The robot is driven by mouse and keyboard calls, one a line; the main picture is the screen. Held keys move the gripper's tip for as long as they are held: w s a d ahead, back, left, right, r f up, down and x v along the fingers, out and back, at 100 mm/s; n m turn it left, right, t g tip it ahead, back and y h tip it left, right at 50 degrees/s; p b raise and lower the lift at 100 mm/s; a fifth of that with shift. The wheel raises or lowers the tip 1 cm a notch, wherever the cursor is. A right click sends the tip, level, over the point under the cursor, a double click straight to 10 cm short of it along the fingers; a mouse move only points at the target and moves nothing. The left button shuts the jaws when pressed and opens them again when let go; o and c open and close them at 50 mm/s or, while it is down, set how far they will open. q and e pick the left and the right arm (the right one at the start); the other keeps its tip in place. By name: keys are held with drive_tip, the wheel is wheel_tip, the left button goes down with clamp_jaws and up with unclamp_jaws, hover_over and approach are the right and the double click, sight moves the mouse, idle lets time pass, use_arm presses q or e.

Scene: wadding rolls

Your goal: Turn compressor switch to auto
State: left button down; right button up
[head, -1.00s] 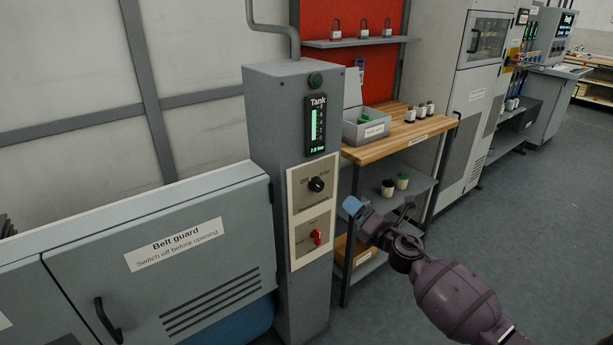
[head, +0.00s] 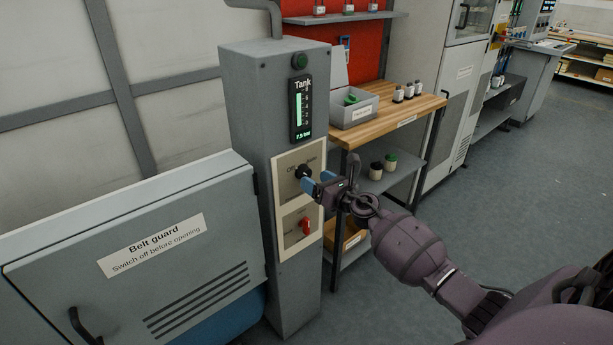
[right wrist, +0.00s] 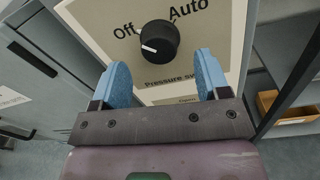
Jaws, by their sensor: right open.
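The compressor switch is a round black knob (head: 302,171) on the upper cream plate of the grey control column (head: 285,100). In the right wrist view the knob (right wrist: 159,41) has a white mark pointing left, on the side of the word "Off" and away from "Auto" at upper right. My right gripper (head: 315,183) is at the plate, just in front of the knob. Its blue fingertips (right wrist: 163,72) are apart, one toward each side of the knob, with nothing between them. The knob appears just beyond the tips; contact cannot be told. My left gripper is out of view.
A red switch (head: 305,226) sits on the lower plate, close below the gripper. A lit tank gauge (head: 301,109) is above. The belt guard box (head: 150,245) stands left of the column. A wooden-topped bench (head: 415,108) stands behind at right. Open floor lies further right.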

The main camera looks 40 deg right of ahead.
sight(308, 175)
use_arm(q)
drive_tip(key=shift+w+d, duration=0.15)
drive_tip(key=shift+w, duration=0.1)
use_arm(e)
drive_tip(key=shift+w+a, duration=0.15)
drive_tip(key=shift+w, duration=0.9)
drive_tip(key=shift+w+a, duration=0.1)
drive_tip(key=shift+w, duration=0.95)
drive_tip(key=shift+c, duration=0.4)
drive_tip(key=c, duration=0.8)
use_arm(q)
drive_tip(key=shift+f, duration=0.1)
use_arm(e)
drive_tip(key=shift+c, duration=0.2)
